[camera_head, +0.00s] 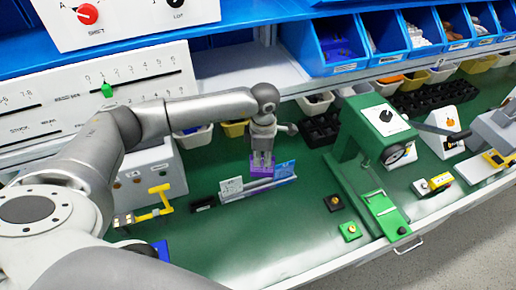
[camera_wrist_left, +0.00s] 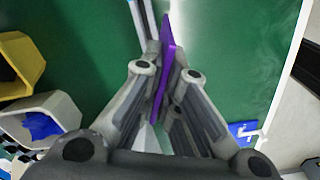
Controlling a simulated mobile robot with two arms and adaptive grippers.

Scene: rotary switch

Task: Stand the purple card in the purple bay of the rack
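The rack (camera_head: 270,185) stands on the green bench mat near the middle of the head view, with a white card (camera_head: 231,188) at its left end and a blue card (camera_head: 284,169) at its right. My left gripper (camera_head: 262,163) points down between these two cards. In the left wrist view its fingers (camera_wrist_left: 167,72) are closed on both sides of the thin purple card (camera_wrist_left: 167,52). Purple (camera_head: 260,171) shows below the fingertips in the head view; card and bay cannot be told apart there. Whether the card is seated is hidden. My right gripper is out of view.
A green press (camera_head: 365,150) stands to the right of the rack. A yellow-handled clamp (camera_head: 160,200) and a small black block (camera_head: 203,204) lie to the left. Blue bins (camera_head: 335,45) line the shelf behind. The mat in front of the rack is mostly free.

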